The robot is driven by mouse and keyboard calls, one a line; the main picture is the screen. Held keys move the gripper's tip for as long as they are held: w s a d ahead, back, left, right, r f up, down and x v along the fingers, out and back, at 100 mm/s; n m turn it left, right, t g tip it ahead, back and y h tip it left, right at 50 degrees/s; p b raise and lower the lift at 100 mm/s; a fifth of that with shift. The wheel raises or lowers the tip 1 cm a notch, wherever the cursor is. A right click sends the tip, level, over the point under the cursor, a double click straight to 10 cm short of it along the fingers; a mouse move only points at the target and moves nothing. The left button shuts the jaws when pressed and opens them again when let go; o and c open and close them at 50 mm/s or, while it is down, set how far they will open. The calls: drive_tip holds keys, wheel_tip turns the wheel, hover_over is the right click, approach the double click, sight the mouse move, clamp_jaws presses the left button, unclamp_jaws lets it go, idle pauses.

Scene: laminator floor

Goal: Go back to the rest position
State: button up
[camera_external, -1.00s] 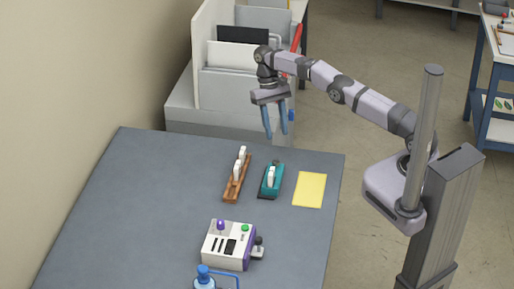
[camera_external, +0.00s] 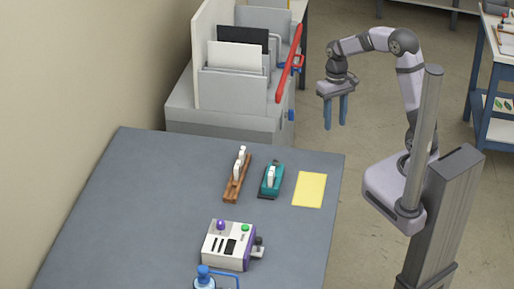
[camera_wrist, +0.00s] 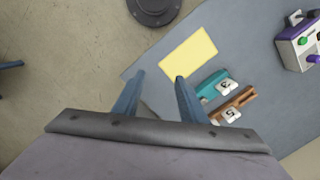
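My gripper (camera_external: 335,112) hangs in the air beyond the far right corner of the grey table, over the floor, with its blue fingers pointing down. In the wrist view my gripper (camera_wrist: 160,84) has its two fingers apart and nothing between them. My arm is folded up and back towards its base. The nearest table item in the wrist view is a yellow sheet (camera_wrist: 189,53), apart from the fingers. The sheet also lies at the table's right edge in the external view (camera_external: 310,190).
A grey file unit (camera_external: 225,120) with a red handle (camera_external: 289,65) stands behind. Floor under my gripper is clear.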

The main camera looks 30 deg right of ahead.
drive_tip(key=s+d+f, duration=0.1)
drive_tip(key=s+d, duration=0.1)
drive_tip(key=s, duration=0.4)
drive_tip(key=s+d+f+t, duration=0.1)
drive_tip(key=s+d+f, duration=0.1)
drive_tip(key=s, duration=0.5)
drive_tip(key=shift+s+d+f+n, duration=0.15)
drive_tip(key=shift+s+f+n, duration=0.1)
drive_tip(key=shift+s+n, duration=0.05)
